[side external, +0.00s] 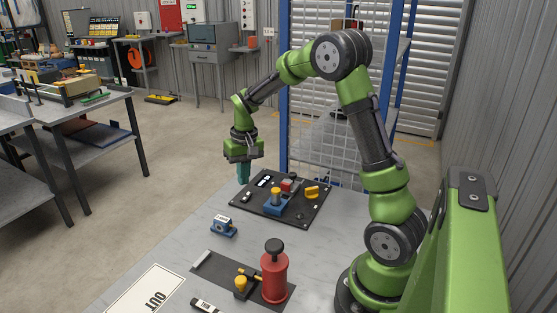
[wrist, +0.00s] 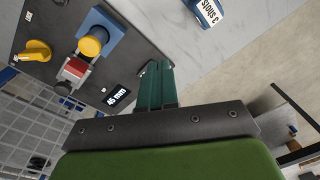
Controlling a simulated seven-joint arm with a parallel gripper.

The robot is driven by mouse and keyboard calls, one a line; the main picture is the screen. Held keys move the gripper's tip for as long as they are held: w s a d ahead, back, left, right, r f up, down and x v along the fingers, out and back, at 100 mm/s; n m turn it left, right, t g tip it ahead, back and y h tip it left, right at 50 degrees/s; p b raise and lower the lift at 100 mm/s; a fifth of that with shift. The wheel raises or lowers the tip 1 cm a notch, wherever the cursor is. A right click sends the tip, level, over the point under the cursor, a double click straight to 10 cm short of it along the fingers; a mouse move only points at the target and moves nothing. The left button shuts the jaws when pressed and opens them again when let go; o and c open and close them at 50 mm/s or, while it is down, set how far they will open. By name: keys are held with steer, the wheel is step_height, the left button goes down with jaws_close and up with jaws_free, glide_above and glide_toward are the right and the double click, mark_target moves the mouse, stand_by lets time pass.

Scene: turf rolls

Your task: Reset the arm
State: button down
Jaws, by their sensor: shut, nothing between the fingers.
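My green arm rises from the right side of the grey work table (side external: 330,215) and arches over to the left. My gripper (side external: 243,180) points down, with teal fingers, at the far left edge of the black board in the side external view. In the wrist view the fingers (wrist: 156,70) are together with nothing between them. The board (side external: 309,208) carries a blue block with a yellow knob (side external: 275,193), a red-and-grey switch (side external: 289,185) and a yellow handle (side external: 312,191). The gripper is beside these parts and apart from them.
A small blue block (side external: 223,226) sits left of the board. Nearer the camera are a red cylinder with a black knob (side external: 274,270), a dark plate with a yellow part (side external: 241,283) and an "OUT" sign (side external: 146,291). A blue-framed mesh rack (side external: 330,100) stands behind.

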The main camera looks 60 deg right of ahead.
steer(key=s+a+r+n+t+y, duration=0.1)
steer(key=s+a+r+t, duration=0.5)
steer(key=s+a+r, duration=0.7)
steer(key=s+a+n, duration=0.1)
steer(key=s+a, duration=0.2)
steer(key=a, duration=0.1)
steer(key=shift+s+a+r+n+t+y, duration=0.3)
steer(key=shift+s+a+r+n, duration=0.05)
steer(key=shift+n, duration=0.05)
